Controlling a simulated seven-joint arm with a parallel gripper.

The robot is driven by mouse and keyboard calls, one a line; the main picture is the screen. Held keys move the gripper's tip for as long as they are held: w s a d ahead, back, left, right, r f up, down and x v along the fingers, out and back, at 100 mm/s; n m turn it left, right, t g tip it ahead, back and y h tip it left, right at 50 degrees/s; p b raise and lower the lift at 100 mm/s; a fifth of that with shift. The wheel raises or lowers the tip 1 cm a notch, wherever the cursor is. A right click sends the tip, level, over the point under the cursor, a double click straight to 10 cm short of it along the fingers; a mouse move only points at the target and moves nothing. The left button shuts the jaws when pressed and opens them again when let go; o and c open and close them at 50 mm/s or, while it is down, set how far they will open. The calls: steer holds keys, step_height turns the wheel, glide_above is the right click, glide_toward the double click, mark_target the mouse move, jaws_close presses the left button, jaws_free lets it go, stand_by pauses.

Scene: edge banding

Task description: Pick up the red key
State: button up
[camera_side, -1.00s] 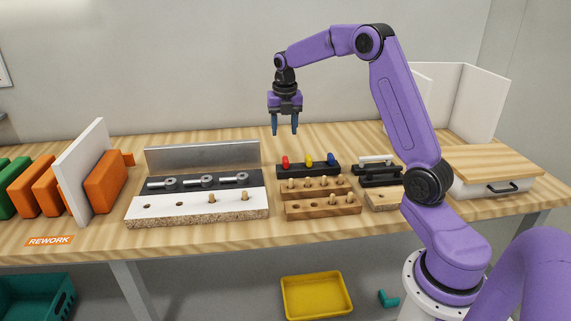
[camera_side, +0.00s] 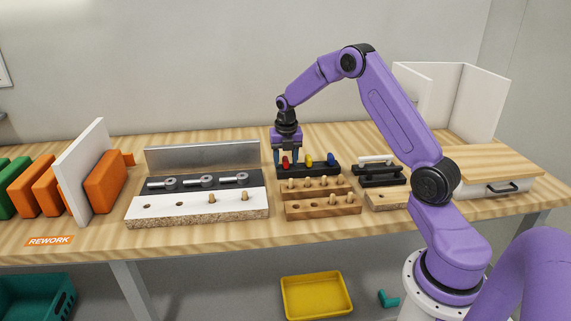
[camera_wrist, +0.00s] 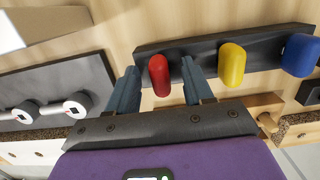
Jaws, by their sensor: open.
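The red key (camera_side: 286,163) stands at the left end of a black holder (camera_side: 318,172), in line with a yellow key (camera_side: 309,162) and a blue key (camera_side: 331,160). My gripper (camera_side: 288,158) is low over the left end of the holder, fingers pointing down. In the wrist view my gripper (camera_wrist: 160,85) is open, and the red key (camera_wrist: 158,75) shows between its two blue fingers with a gap on each side. The yellow key (camera_wrist: 231,65) is just to the right of the right finger. The lower part of the red key in its slot cannot be seen clearly.
Wooden peg blocks (camera_side: 322,206) lie in front of the holder. A white-topped board with pegs (camera_side: 160,212) and a black rack of metal fittings (camera_side: 205,182) are to the left. A black-and-white handle rack (camera_side: 380,176) stands to the right. Bench behind the holder is clear.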

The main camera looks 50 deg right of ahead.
mark_target(285, 157)
jaws_close()
stand_by(0.3)
steer(key=shift+r, duration=0.5)
step_height(285, 157, up, 2)
steer(key=shift+r, duration=0.15)
steer(key=s+a+r, duration=0.5)
steer(key=s+r, duration=0.4)
steer(key=s, duration=0.4)
steer(key=shift+r, duration=0.3)
